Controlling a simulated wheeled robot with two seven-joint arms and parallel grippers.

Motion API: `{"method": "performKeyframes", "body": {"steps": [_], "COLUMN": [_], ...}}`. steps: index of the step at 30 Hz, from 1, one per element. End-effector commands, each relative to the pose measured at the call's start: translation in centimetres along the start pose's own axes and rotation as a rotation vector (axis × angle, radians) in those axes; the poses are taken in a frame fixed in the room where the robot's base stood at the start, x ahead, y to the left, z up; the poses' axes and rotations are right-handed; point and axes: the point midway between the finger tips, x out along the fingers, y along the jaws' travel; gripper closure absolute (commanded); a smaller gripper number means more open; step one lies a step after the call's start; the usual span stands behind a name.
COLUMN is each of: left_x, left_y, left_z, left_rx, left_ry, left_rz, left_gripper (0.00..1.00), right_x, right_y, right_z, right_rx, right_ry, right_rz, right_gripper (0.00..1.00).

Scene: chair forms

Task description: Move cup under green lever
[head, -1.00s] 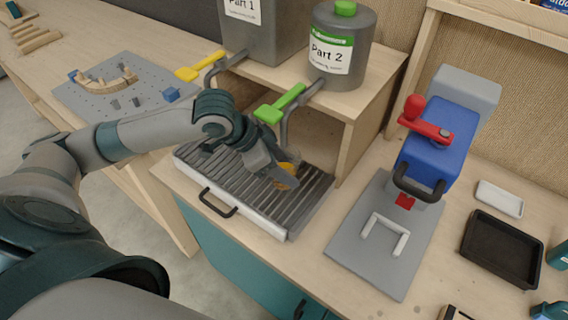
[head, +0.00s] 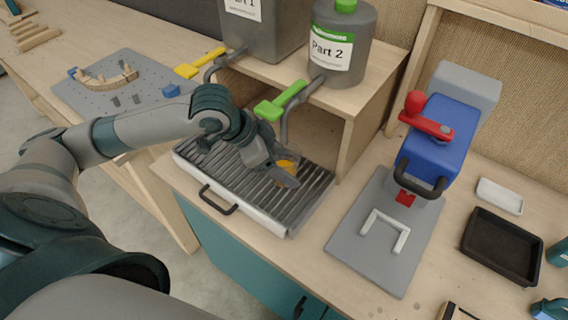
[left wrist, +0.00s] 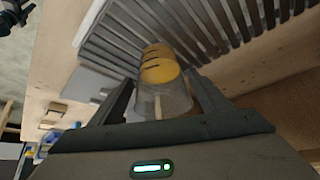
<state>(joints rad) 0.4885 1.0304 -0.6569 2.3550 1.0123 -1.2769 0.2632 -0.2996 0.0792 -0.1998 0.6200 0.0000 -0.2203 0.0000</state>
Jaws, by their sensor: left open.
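The cup (head: 289,165) shows as a yellow-orange patch on the slatted metal tray in the head view, partly hidden by my left gripper. In the left wrist view the cup (left wrist: 162,66) has a yellow part with dark marks and a see-through part nearer the camera. My left gripper (head: 284,172) is open, its fingers on either side of the cup; the left wrist view shows both fingers (left wrist: 163,88). I cannot tell whether they touch it. The green lever (head: 280,102) sits on a spout below the Part 2 container (head: 341,46), above the tray. My right gripper is out of view.
The slatted tray (head: 222,180) has a dark front handle. A yellow lever (head: 200,64) is to the left. A wooden shelf side (head: 370,125) stands right of the tray. A blue press with a red handle (head: 434,135) and a black tray (head: 501,246) stand farther right.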

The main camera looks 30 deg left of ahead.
Motion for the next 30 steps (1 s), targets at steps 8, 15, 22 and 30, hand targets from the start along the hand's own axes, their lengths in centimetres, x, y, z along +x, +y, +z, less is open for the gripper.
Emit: {"method": "performKeyframes", "body": {"steps": [8,15,22,30], "left_x": [-3.8,-8.1,-10.8,-11.4], "left_y": [-0.1,-0.1,-0.1,0.0], "left_z": [0.1,0.1,0.0,0.0], "left_rx": [0.002,0.002,0.0,0.0], "left_ry": [0.0,-0.001,-0.001,0.0], "left_rz": [-0.005,-0.005,-0.002,0.001], "left_gripper": [0.29,0.29,0.29,0.29], "right_x": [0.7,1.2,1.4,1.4], "right_y": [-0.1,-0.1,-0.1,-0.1], "right_z": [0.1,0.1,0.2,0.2], "right_rx": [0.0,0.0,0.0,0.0], "right_ry": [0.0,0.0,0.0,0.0], "right_rz": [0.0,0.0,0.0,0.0], "right_gripper": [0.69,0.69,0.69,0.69]}}
